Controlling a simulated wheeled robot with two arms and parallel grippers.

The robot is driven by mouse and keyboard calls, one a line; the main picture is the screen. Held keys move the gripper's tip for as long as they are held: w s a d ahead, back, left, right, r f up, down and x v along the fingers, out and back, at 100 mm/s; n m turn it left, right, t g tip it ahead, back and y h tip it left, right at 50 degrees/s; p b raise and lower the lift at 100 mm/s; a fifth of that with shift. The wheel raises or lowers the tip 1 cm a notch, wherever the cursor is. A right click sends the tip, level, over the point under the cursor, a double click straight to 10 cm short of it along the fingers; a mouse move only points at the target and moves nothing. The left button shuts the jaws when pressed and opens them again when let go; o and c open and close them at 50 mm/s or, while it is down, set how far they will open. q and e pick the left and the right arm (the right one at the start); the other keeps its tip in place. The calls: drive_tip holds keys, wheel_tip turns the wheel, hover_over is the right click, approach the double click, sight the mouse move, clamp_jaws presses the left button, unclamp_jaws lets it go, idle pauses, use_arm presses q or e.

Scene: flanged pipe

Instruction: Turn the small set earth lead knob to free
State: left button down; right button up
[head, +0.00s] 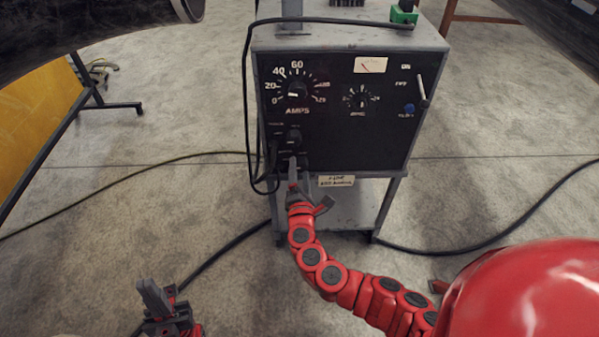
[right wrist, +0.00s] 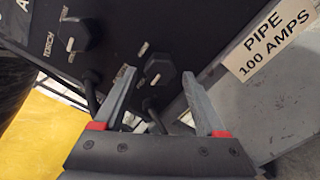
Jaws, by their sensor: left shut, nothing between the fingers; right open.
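The small dark knob (right wrist: 158,72) with a pale mark sits low on the black welder panel. In the right wrist view it lies just beyond and between my right fingertips, apart from them as far as I can tell; its label is not readable. A second dark knob (right wrist: 72,32), beside the word TORCH, is further up and left. In the head view one dark knob (head: 293,136) shows above my right gripper (head: 294,178), which covers the panel's lower corner. My right gripper (right wrist: 159,80) is open and empty. My left gripper (head: 150,296) is shut and empty, low and left above the floor.
The welder (head: 340,100) stands on a grey cart (head: 345,205). Its panel has an AMPS dial (head: 297,90) and a smaller dial (head: 357,100). A black cable (head: 246,100) hangs down its left side. A paper label (head: 336,180) reads PIPE 100 AMPS. Cables cross the floor.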

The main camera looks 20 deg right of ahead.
drive_tip(key=v, duration=1.7)
drive_tip(key=shift+s, duration=0.25)
drive_tip(key=shift+r, duration=0.1)
